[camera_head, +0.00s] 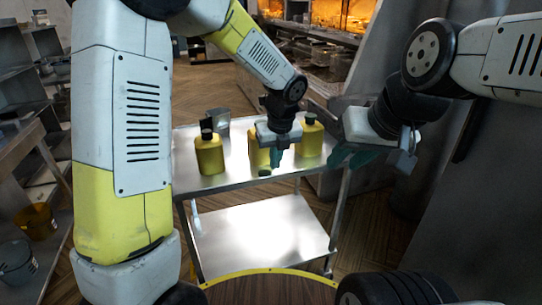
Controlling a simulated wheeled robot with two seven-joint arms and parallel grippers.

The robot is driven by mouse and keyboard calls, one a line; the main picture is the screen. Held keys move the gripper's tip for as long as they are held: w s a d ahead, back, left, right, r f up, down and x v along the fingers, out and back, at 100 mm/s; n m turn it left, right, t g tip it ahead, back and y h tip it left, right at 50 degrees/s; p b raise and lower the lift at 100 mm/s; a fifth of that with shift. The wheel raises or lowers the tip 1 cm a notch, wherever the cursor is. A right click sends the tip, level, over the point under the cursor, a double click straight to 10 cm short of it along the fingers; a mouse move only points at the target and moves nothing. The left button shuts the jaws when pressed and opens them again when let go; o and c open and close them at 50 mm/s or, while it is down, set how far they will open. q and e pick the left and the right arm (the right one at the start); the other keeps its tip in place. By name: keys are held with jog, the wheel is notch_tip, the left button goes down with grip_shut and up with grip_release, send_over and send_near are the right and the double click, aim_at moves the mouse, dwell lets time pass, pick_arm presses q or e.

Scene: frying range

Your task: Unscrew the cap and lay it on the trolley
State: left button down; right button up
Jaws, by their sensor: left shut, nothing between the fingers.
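A steel trolley (235,180) stands ahead of me with three yellow bottles on its top. The left bottle (210,158) and the right bottle (311,140) are upright with dark caps. The middle bottle (257,154) is partly behind my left gripper (277,157), and its top is hidden. A small dark piece (264,172), looking like a cap, lies on the trolley near its front edge, just below the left gripper. My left gripper is shut and empty, pointing down. My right gripper (353,157) is off the trolley's right side; its finger gap is unclear.
A grey metal container (218,122) stands behind the left bottle. The lower trolley shelf (262,235) is mostly bare. Shelving and a counter with buckets (36,221) stand at the left. A lit frying range (325,20) is at the back.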

aim_at(268, 173)
pick_arm(q)
jog(key=w+f, duration=0.1)
jog(key=f, duration=0.2)
jog(key=w+a+f, duration=0.1)
jog(key=w+f, duration=0.1)
jog(key=f, duration=0.1)
jog(key=w+f, duration=0.2)
jog(key=f, duration=0.1)
jog(key=shift+a, duration=0.4)
jog(key=shift+w+a+r, duration=0.1)
jog(key=shift+w, duration=0.3)
jog(key=w, duration=0.2)
jog(key=w+a, duration=0.1)
jog(key=w, duration=0.1)
jog(key=w+a, duration=0.1)
jog(key=w, duration=0.2)
jog(key=shift+a, duration=0.15)
